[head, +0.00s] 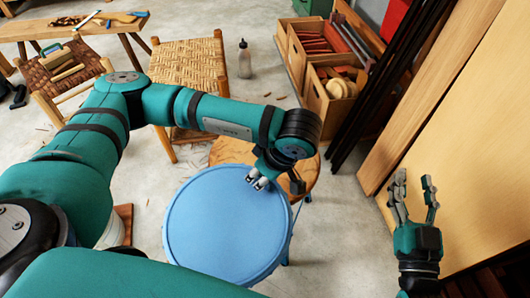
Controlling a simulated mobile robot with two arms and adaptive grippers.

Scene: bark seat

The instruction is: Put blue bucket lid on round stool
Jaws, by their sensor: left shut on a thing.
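The round blue bucket lid (222,232) shows its broad flat face and raised rim near the middle of the head view. My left gripper (262,182) is shut on the lid's far edge, at its upper right. A round wooden stool (234,152) is behind the lid, and its top is partly hidden by the lid and my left arm. The lid overlaps the stool's near side in the picture; I cannot tell whether they touch. My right gripper (414,196) is at the right with its fingers apart, open and empty.
Woven-seat stools (190,66) stand at the upper left, near a wooden bench (70,30) with tools. A bottle (244,60) stands on the floor. Wooden crates (332,100) and leaning boards (440,90) line the right. Bare floor shows right of the lid.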

